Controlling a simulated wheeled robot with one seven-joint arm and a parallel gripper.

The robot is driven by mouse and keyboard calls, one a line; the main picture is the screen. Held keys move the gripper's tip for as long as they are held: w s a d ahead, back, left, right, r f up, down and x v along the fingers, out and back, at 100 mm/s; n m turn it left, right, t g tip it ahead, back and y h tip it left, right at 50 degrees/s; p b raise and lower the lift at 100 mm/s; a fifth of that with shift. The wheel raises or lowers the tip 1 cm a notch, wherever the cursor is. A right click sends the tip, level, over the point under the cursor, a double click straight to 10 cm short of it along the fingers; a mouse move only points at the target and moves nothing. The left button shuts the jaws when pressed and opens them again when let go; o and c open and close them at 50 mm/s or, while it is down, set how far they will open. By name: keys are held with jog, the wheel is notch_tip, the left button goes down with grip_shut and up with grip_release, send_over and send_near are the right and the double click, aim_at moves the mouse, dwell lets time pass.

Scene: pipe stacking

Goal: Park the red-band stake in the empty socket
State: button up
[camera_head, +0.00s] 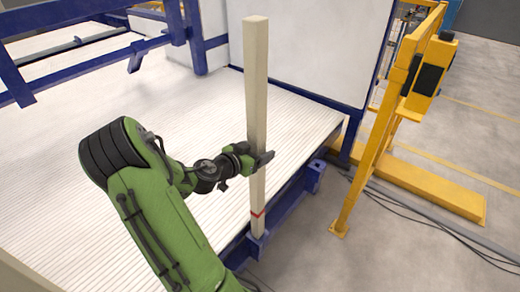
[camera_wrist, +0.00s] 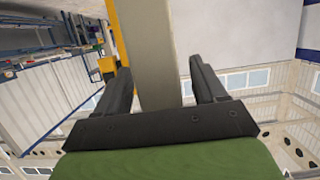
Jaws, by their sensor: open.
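The red-band stake (camera_head: 257,100) is a tall pale square post with a red band near its foot. It stands about upright, its foot at a blue socket (camera_head: 258,246) on the platform's edge. A second blue socket (camera_head: 316,172) farther along that edge looks empty. My gripper (camera_head: 262,159) is at the stake's lower-middle part, above the red band. In the wrist view the stake (camera_wrist: 148,45) passes between the two dark fingers of my gripper (camera_wrist: 164,75), with gaps on both sides. The fingers are open around it.
The white ribbed platform (camera_head: 80,120) has blue rails (camera_head: 95,55) at the back left. A large white panel (camera_head: 310,45) stands behind the stake. A yellow frame (camera_head: 385,120) stands on the floor at right, with dark cables (camera_head: 430,222) near its foot.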

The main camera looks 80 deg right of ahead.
aim_at(261, 85)
jog(key=shift+x, duration=0.85)
grip_shut()
jog(key=shift+r+p, duration=2.65)
jog(key=shift+r, duration=2.05)
jog(key=shift+r+p, duration=3.7)
jog(key=shift+r, duration=2.15)
